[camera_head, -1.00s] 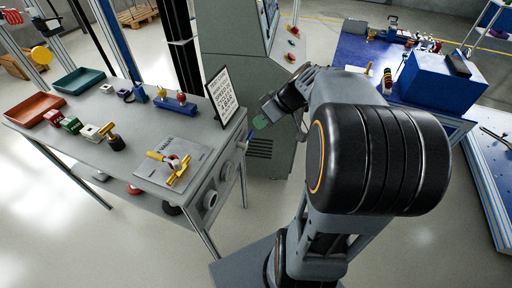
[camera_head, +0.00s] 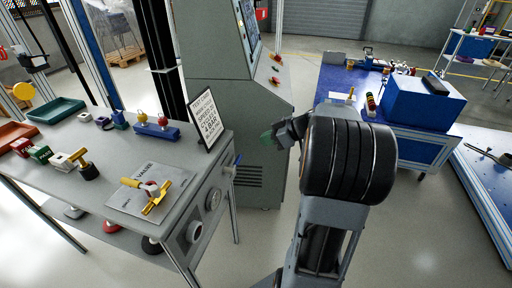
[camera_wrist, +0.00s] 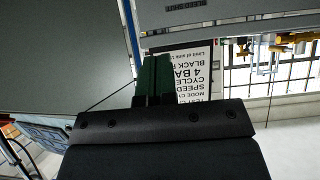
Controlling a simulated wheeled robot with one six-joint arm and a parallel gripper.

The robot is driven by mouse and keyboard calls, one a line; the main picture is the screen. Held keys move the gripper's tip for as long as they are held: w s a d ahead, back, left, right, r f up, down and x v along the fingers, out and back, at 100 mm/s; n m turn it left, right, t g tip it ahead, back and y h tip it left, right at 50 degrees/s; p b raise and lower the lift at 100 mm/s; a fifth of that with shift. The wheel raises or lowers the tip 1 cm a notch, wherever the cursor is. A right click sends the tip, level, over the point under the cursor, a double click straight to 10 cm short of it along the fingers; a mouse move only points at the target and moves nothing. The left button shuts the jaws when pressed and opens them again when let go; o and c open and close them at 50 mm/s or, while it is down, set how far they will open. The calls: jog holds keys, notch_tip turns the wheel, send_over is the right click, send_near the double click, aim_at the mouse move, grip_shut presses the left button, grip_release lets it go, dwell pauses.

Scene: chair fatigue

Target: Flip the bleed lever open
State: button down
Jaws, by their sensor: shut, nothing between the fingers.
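A grey plate marked as a valve (camera_head: 182,188) lies on the grey table and carries a brass valve with yellow handles (camera_head: 155,196). A small blue lever (camera_head: 238,160) sticks out from the table's right side near the back corner. I cannot tell for sure which of these is the bleed lever. My gripper (camera_head: 267,136) has green fingers and is held in the air to the right of the table, apart from the blue lever. In the wrist view its fingers (camera_wrist: 153,80) are together with nothing between them.
A sign with printed test settings (camera_head: 198,118) stands at the table's back right corner; it is also in the wrist view (camera_wrist: 193,85). A grey cabinet (camera_head: 218,75) stands behind the gripper. Trays and small fittings fill the table's left.

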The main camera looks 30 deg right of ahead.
jog(key=b, duration=0.1)
send_over(237, 163)
jog(key=d, duration=0.3)
notch_tip(237, 163, down, 5)
jog(key=shift+w+a+f+b, duration=0.1)
jog(key=shift+f+b, duration=0.3)
jog(key=shift+f, duration=1.6)
jog(key=shift+w+f+y, duration=0.1)
jog(key=shift+f+y, duration=0.1)
jog(key=shift+y, duration=0.1)
